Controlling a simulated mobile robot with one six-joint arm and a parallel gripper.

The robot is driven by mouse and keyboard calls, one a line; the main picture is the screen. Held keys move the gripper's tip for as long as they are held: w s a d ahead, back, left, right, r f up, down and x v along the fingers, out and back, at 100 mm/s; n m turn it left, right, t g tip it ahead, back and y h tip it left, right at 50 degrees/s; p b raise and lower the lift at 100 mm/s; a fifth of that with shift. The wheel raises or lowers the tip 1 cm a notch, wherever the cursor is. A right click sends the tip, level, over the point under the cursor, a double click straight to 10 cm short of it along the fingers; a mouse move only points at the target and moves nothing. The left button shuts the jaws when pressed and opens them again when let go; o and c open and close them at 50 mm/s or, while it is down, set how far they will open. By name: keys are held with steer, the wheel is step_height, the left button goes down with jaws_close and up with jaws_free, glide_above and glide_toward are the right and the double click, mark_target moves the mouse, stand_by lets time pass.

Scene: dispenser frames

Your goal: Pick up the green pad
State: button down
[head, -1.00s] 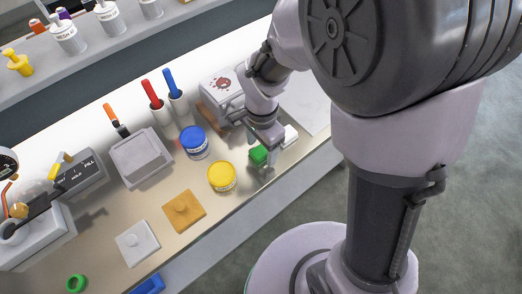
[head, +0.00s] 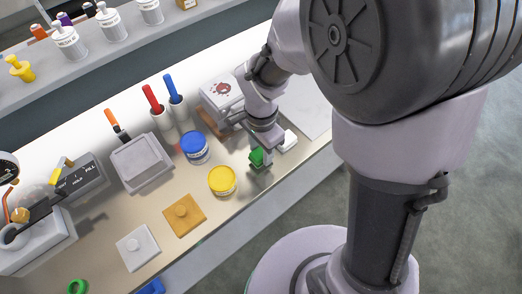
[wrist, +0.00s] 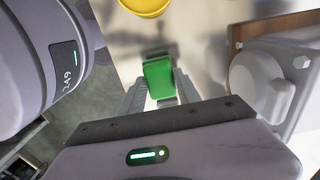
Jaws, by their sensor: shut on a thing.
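The green pad (head: 256,157) is a small green block near the counter's front edge, right of the yellow jar. In the wrist view the green pad (wrist: 158,78) lies between the two fingers of my gripper (wrist: 158,88). My gripper (head: 262,158) is shut on it, with a finger on each side. In the head view the fingers hide part of the pad. I cannot tell whether the pad still touches the counter.
A yellow jar (head: 222,180) and a blue jar (head: 194,147) stand left of my gripper. A white block (head: 288,140) lies close on the right. A white box with a red mark (head: 220,90) stands behind. The counter's front edge is close.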

steer(key=shift+s+d+r+p, duration=0.1)
steer(key=shift+s+r+p, duration=0.15)
steer(key=shift+r, duration=0.35)
steer(key=shift+s+d+r+p, duration=0.1)
steer(key=shift+s+r+p, duration=0.15)
steer(key=shift+r, duration=0.3)
steer(key=s+d+b, duration=0.1)
steer(key=s+b, duration=0.2)
steer(key=s, duration=0.4)
steer(key=s+d+r+b, duration=0.1)
steer(key=s+d+b, duration=0.1)
steer(key=s+b, duration=0.2)
steer(key=shift+s+d, duration=0.25)
steer(key=shift+s, duration=1.55)
